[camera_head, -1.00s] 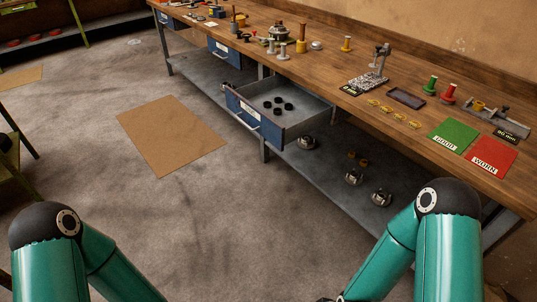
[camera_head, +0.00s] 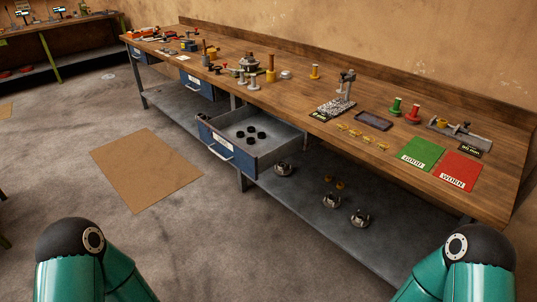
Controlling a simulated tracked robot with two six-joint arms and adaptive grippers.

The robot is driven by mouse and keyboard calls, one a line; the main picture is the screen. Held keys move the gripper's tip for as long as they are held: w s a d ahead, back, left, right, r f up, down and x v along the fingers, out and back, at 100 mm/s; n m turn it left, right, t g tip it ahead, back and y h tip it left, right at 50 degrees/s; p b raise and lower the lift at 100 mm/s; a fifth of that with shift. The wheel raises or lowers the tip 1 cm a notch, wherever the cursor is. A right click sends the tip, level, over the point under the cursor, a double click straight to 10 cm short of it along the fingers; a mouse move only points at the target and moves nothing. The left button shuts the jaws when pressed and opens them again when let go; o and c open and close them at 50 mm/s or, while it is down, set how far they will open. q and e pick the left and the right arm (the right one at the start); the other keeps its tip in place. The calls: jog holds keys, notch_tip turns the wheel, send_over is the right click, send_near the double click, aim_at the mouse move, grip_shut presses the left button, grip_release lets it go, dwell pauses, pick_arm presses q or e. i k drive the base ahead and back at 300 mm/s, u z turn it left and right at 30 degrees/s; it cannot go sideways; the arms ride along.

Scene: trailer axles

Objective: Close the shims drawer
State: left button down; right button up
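A blue-fronted drawer (camera_head: 226,147) under the wooden workbench stands pulled out, with a pale handle and a white label too small to read. Several black round pieces (camera_head: 251,133) lie on its grey floor. Whether it is the shims drawer I cannot read. Two more blue drawers, one in the middle (camera_head: 197,86) and one farther left (camera_head: 139,54), sit under the bench top and look shut. My two teal arms show at the bottom left and bottom right, apart from the drawer. Both grippers are out of the picture.
The workbench (camera_head: 300,97) carries small parts, a green mat (camera_head: 420,154) and a red mat (camera_head: 461,171). Metal parts (camera_head: 331,201) lie on the lower shelf (camera_head: 300,205). A brown mat (camera_head: 146,170) lies on the otherwise clear floor before the bench.

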aim_at(283, 139)
jog(key=z, duration=0.25)
jog(key=i, duration=1.75)
jog(key=u, duration=0.6)
